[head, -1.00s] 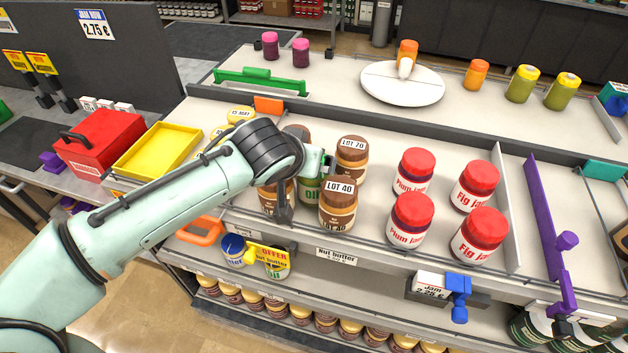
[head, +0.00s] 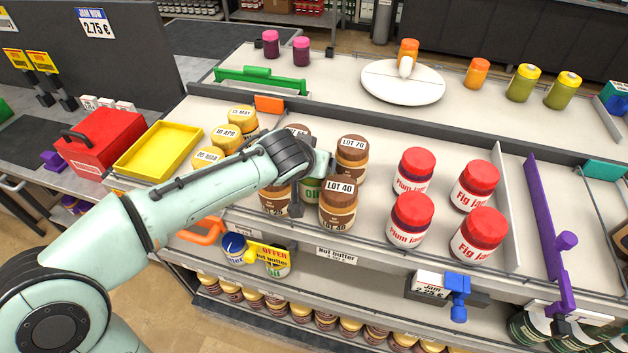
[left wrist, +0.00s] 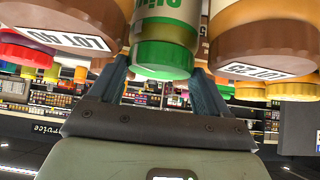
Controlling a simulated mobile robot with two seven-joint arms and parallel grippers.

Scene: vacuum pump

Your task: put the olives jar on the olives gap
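The left wrist view shows the fingers close to the lid, but contact is unclear. No olives gap can be identified by a readable label. My right gripper is out of view.
Brown-lidded jars, including one marked LOT 40 (head: 338,203) and one marked LOT 70 (head: 352,155), crowd the gripper. Red-lidded jam jars (head: 411,218) stand to the right, before a purple divider (head: 548,225). Yellow-lidded jars (head: 226,138) stand left. A white round plate (head: 402,90) sits behind.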

